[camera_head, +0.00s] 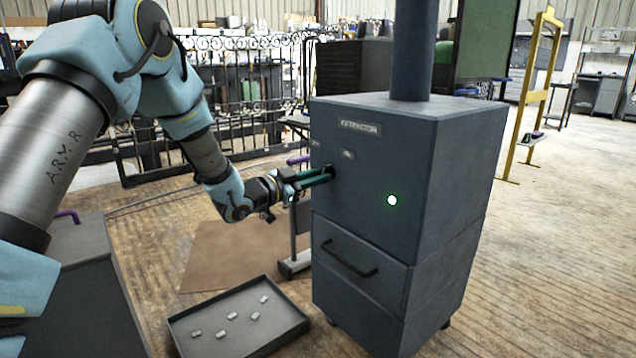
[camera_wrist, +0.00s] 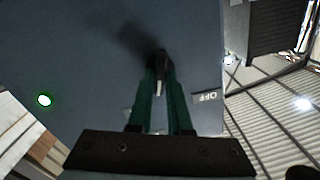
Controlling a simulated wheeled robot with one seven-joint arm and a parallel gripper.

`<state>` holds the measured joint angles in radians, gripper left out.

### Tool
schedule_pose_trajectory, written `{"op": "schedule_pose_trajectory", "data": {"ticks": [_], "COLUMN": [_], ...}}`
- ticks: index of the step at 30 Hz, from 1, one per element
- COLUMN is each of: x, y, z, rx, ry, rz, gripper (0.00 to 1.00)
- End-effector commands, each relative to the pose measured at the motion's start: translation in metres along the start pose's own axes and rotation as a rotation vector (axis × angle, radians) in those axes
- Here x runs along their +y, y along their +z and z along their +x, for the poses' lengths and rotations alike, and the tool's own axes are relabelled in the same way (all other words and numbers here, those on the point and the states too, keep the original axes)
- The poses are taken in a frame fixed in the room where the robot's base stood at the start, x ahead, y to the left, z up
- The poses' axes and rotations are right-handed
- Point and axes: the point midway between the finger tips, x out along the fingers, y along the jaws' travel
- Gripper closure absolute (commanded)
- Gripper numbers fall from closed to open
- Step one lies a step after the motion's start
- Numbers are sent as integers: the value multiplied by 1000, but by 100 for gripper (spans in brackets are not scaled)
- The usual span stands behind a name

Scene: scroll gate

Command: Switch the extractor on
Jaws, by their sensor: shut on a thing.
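The extractor (camera_head: 360,215) is a dark blue-grey cabinet with a name plate (camera_head: 359,127) and a duct rising from its top. Its front carries an OFF label (camera_head: 315,143) and an ON label (camera_head: 348,154). Below them, my gripper (camera_head: 329,173) is shut on a small dark switch (camera_wrist: 158,57) at the panel. The green fingers hide most of the switch, so I cannot tell its exact setting. In the wrist view the OFF label (camera_wrist: 208,97) reads upside down, right of the fingers. A round lamp (camera_head: 392,200) glows white-green on the front.
A drawer with a black handle (camera_head: 349,258) is low on the extractor. A dark tray (camera_head: 240,318) with several small pale pieces lies on the wooden floor. A brown mat (camera_head: 215,255) lies behind it. A yellow frame (camera_head: 530,95) stands at right, with open floor before it.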

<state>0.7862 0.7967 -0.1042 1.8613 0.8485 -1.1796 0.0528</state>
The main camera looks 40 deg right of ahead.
Motion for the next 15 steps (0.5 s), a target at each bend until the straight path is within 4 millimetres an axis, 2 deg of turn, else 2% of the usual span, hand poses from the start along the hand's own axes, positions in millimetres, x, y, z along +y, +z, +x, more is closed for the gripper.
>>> {"op": "schedule_pose_trajectory", "data": {"ticks": [6,15], "x": [1,1], "y": [3,2], "z": [0,-1], "rx": [0,-1], "ry": [0,0], "rz": [168,310], "gripper": [100,100]}}
